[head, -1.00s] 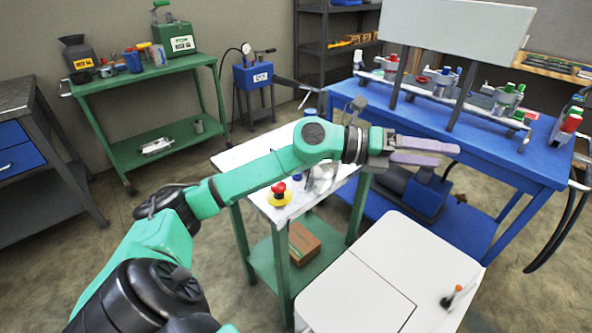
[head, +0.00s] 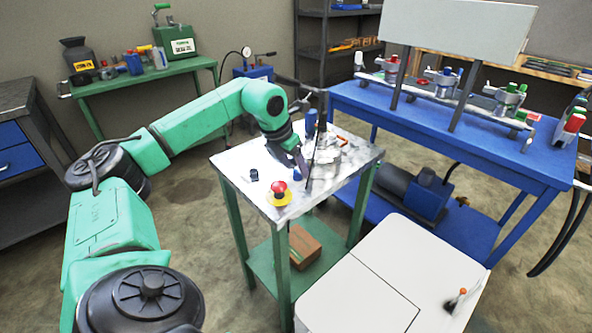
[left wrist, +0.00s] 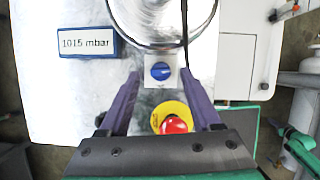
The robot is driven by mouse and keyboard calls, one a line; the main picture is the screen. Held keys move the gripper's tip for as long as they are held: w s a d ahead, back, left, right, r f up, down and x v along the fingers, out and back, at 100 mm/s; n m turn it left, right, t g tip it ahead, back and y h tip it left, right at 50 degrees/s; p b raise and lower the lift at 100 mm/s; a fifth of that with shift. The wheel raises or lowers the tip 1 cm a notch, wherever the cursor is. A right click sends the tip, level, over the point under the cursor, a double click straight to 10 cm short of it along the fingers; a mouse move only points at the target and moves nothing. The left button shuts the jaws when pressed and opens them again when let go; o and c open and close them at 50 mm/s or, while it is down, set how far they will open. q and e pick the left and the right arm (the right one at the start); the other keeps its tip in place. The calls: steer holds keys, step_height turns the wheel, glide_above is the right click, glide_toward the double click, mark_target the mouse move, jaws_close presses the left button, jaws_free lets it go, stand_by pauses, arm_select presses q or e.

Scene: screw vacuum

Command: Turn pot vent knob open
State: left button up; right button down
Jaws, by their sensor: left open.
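The blue vent knob (left wrist: 161,71) sits on a small white plate beside the round metal pot (left wrist: 160,40) in the left wrist view. In the head view a blue knob (head: 297,174) shows on the small table's top. My left gripper (left wrist: 160,76) is open, pointing down at the tabletop, one finger on each side of the knob. Gaps show between the fingers and the knob. In the head view my left gripper (head: 306,163) partly hides the pot area. My right gripper is not in view.
A red button on a yellow base (head: 280,188) stands close to the knob, also between my fingers in the wrist view. A display reading 1015 mbar (left wrist: 88,42) lies beside the pot. A blue bench (head: 450,120) with several devices stands at right.

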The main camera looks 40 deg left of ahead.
arm_select(q)
steer(key=shift+x, duration=0.9)
jaws_close()
steer(key=shift+m, duration=0.7)
steer(key=shift+r, duration=0.1)
jaws_free()
steer(key=p+v, duration=0.1)
steer(key=v, duration=1.3)
steer(key=shift+s+a+r+p, duration=0.2)
steer(key=shift+a+p, duration=0.1)
steer(key=shift+p, duration=0.1)
steer(key=shift+w, duration=0.1)
